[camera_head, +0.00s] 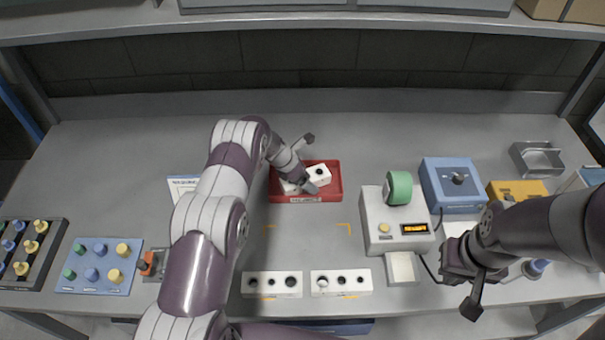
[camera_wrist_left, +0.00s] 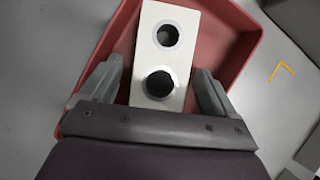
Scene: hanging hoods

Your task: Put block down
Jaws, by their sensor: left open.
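A white block (camera_wrist_left: 165,55) with round dark holes lies in the red tray (camera_wrist_left: 240,70). In the head view, part of the block (camera_head: 319,172) shows inside the tray (camera_head: 334,188). My left gripper (camera_wrist_left: 158,68) is open over the tray, with one finger on each side of the block and visible gaps between. In the head view, my left gripper (camera_head: 306,182) hides part of the block. My right gripper (camera_head: 464,284) is at the right, by the front of the bench, away from the tray. Its jaw opening is unclear.
Two white hole blocks (camera_head: 272,284) (camera_head: 341,282) sit at the front. A grey device with a green roll (camera_head: 398,188) and a blue box (camera_head: 453,184) stand right of the tray. Peg boards (camera_head: 99,265) (camera_head: 29,251) are at left. Yellow corner marks lie on clear bench.

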